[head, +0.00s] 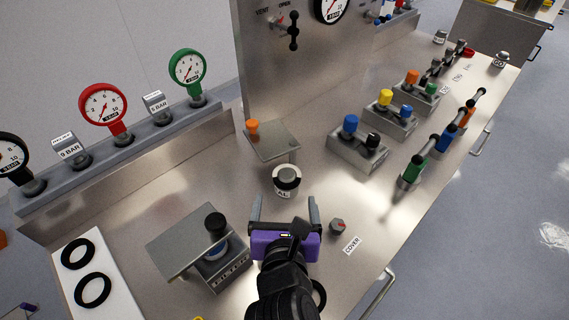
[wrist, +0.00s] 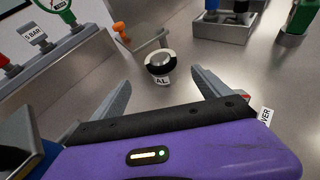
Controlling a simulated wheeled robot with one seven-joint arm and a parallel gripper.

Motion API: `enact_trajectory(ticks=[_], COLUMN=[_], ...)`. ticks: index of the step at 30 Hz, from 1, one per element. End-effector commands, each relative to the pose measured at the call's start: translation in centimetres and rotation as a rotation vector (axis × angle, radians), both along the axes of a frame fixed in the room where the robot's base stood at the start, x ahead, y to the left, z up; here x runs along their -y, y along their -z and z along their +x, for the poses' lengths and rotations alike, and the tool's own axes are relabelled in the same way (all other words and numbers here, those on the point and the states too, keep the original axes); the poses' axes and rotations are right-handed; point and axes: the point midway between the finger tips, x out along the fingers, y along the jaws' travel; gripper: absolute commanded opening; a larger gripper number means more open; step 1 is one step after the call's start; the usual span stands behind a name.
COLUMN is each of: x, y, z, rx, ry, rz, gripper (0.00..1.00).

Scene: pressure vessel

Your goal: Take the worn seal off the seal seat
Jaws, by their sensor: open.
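My gripper (head: 285,208) is open and empty, its two grey fingers apart and pointing away over the steel bench. That pot (head: 287,181) stands upright just beyond the fingertips in the head view. A dark curved edge (head: 320,294), perhaps a ring, shows beside my arm, which hides the rest. Two black seal rings (head: 78,254) (head: 93,290) lie on a white board at the left. I cannot tell which thing is the seal seat or worn seal.
A steel plate on a labelled block with a black knob (head: 215,222) stands left of my gripper. A small raised shelf (head: 272,140) with an orange knob stands beyond the pot. A red-marked knob (head: 337,226) and COVER label (head: 352,245) are at right. Blocks with coloured handles (head: 358,146) stand farther right.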

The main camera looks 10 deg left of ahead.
Motion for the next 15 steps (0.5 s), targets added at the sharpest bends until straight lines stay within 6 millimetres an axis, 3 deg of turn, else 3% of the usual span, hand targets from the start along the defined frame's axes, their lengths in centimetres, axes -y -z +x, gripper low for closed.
enact_trajectory(ticks=[15], x=[-0.3], y=[1.5], z=[5.0], rx=[0.0], ry=[-0.006], rz=[-0.042], gripper=[0.87])
